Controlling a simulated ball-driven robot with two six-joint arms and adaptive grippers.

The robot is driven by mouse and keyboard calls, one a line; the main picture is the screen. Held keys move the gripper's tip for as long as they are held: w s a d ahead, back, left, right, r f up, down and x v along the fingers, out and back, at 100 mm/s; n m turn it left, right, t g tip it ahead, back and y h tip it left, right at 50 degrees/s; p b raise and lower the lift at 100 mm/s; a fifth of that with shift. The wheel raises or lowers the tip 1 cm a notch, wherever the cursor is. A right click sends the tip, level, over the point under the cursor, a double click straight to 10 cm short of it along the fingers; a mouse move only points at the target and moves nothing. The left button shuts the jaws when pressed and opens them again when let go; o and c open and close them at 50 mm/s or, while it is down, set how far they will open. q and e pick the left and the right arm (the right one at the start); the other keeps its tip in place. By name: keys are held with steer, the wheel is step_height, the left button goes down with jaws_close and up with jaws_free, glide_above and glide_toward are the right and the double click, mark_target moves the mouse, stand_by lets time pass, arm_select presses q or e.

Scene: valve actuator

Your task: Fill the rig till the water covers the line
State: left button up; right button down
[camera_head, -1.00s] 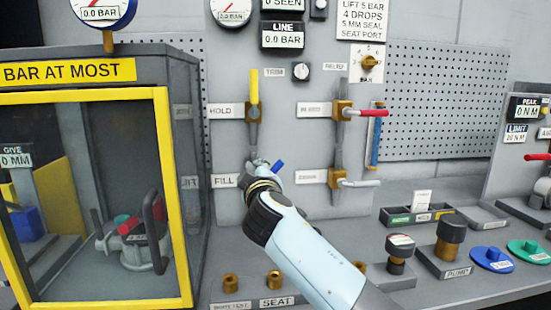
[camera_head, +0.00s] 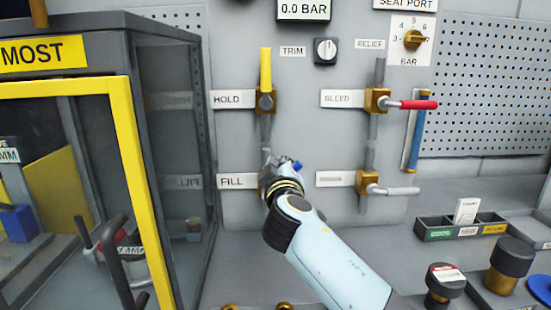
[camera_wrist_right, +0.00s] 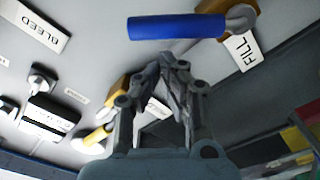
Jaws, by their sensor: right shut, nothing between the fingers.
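The FILL valve's blue handle (camera_head: 297,165) shows only as a small end past my right gripper (camera_head: 268,158) in the head view. In the right wrist view the blue handle (camera_wrist_right: 178,27) lies across the picture just beyond the fingertips (camera_wrist_right: 175,62). Its brass body (camera_wrist_right: 240,14) is beside the FILL label (camera_wrist_right: 243,52). My right gripper is shut and empty, close to the handle; I cannot tell whether it touches. An upright tube with blue in it (camera_head: 414,132) stands at the panel's right edge; I cannot make out a line. My left gripper is out of view.
The HOLD valve with a yellow handle (camera_head: 265,68) is above FILL. The BLEED valve's red handle (camera_head: 418,104) and a grey-handled valve (camera_head: 392,190) are to the right. A yellow-framed cabinet (camera_head: 130,160) stands at left. A parts tray (camera_head: 432,234) is at lower right.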

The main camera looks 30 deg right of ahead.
arm_select(q)
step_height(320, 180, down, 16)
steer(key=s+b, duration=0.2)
steer(key=b, duration=1.4)
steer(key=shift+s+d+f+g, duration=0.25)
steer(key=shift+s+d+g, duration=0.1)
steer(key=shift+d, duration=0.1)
arm_select(e)
steer(key=s+d+f+m, duration=0.3)
steer(key=d+f+m, duration=0.2)
steer(key=m, duration=0.3)
steer(key=shift+d+f+m, duration=0.15)
steer(key=shift+f+m, duration=0.15)
steer(key=shift+f, duration=0.2)
steer(key=shift+r, duration=0.1)
